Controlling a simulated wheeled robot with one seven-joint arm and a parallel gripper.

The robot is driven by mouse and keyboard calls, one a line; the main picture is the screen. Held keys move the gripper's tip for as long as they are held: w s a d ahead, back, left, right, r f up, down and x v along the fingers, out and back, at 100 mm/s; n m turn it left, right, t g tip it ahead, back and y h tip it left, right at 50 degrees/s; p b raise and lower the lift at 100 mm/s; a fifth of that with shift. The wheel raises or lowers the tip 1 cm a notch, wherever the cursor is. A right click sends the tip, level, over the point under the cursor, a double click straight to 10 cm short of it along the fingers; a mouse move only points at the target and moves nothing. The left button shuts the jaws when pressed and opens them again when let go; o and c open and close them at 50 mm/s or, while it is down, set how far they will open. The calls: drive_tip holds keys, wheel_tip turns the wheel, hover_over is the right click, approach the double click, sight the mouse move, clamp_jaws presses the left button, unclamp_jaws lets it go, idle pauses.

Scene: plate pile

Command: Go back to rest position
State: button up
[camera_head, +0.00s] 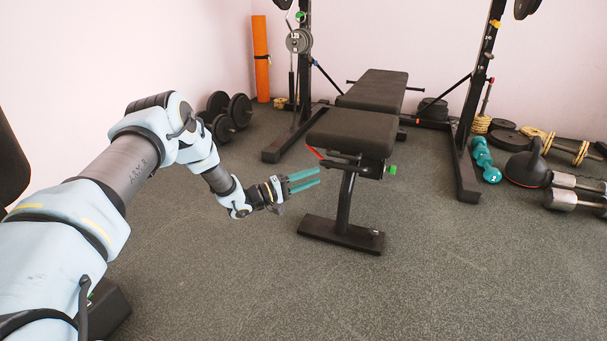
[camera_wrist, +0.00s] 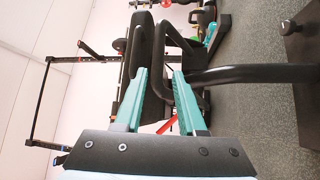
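My gripper (camera_head: 304,180) is stretched out in the middle of the head view, in front of the near end of the black weight bench (camera_head: 352,132). Its two green fingers are parallel with a gap between them. The bench's dark pad and frame (camera_wrist: 150,62) show beyond the fingertips there. The gripper is in the air, left of the bench post, and I cannot tell how close it is to the frame.
A black rack (camera_head: 467,140) stands around the bench. Green dumbbells (camera_head: 485,160), a kettlebell (camera_head: 528,168) and chrome dumbbells (camera_head: 575,197) lie at the right. The front floor (camera_head: 400,290) is clear.

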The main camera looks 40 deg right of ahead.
drive_tip(key=w+a+r+n+t+y+p, duration=0.1)
drive_tip(key=w+a+r+t+y, duration=0.35)
drive_tip(key=w+a, duration=0.35)
drive_tip(key=w+a+r+t+y+p, duration=0.1)
drive_tip(key=w+a+r+t+y, duration=0.2)
drive_tip(key=w+a+r+t, duration=0.45)
drive_tip(key=w+a+r+y+p, duration=0.15)
drive_tip(key=a+y, duration=0.25)
drive_tip(key=a, duration=0.7)
drive_tip(key=s+a+r+n+g+y, duration=0.1)
drive_tip(key=s+a+r+y, duration=0.15)
drive_tip(key=a, duration=0.45)
drive_tip(key=s+a+r+y+p, duration=0.1)
drive_tip(key=s+a+y, duration=0.1)
drive_tip(key=s+a, duration=0.35)
drive_tip(key=s+a+r+n+g+y, duration=0.1)
drive_tip(key=s+a+y, duration=0.1)
drive_tip(key=a, duration=0.6)
drive_tip(key=s+a+r+g+p, duration=0.15)
drive_tip(key=s+a, duration=0.25)
drive_tip(key=s, duration=0.4)
drive_tip(key=s+a+r+g, duration=0.1)
drive_tip(key=s+a+g, duration=0.3)
drive_tip(key=s, duration=0.5)
wheel_tip(320, 180, up, 38)
drive_tip(key=t+p, duration=0.1)
drive_tip(key=p, duration=3.6)
drive_tip(key=shift+w+a+y+p, duration=0.2)
drive_tip(key=shift+w+y+p, duration=0.1)
drive_tip(key=shift+y+p, duration=0.1)
